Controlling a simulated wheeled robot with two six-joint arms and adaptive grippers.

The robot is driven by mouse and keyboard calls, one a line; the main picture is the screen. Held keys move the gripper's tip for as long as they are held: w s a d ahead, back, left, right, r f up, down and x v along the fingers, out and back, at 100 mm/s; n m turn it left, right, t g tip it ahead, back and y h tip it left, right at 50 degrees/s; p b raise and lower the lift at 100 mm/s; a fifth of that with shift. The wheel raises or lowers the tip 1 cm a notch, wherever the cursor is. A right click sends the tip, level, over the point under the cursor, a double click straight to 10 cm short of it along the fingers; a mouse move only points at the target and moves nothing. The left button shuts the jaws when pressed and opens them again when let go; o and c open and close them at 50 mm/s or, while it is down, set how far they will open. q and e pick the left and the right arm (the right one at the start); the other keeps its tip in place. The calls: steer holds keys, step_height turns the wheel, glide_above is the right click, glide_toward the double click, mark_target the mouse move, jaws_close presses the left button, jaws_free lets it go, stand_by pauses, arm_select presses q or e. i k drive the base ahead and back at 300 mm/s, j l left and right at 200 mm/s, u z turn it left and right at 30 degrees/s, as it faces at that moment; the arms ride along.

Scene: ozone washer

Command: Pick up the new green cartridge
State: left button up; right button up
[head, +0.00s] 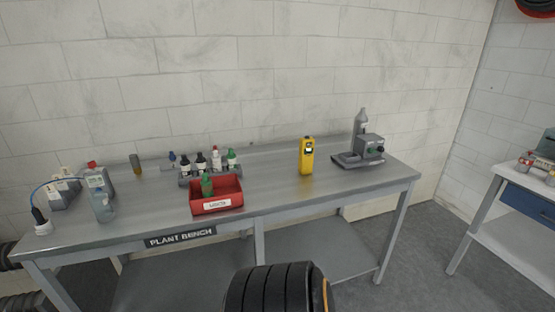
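A small green item (207,184), which looks like the green cartridge, stands upright in the red bin (217,205) on the plant bench. Its lower part is hidden by the bin's front wall. The bin carries a white label that is too small to read surely. Neither of my grippers' fingers can be seen in the head view.
The grey bench (270,197) has clear room right of the bin. Behind the bin is a rack of small bottles, one green-capped (232,158). A yellow handheld device (306,156) and a grey apparatus (371,148) stand right; clear bottles (100,195) stand left.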

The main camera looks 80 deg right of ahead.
mark_target(231, 157)
steer(key=z, duration=2.35)
steer(key=i+l+u, duration=0.25)
steer(key=u, duration=0.15)
steer(key=i+l+u, duration=0.4)
steer(key=l+u, duration=0.4)
steer(key=i+j, duration=0.05)
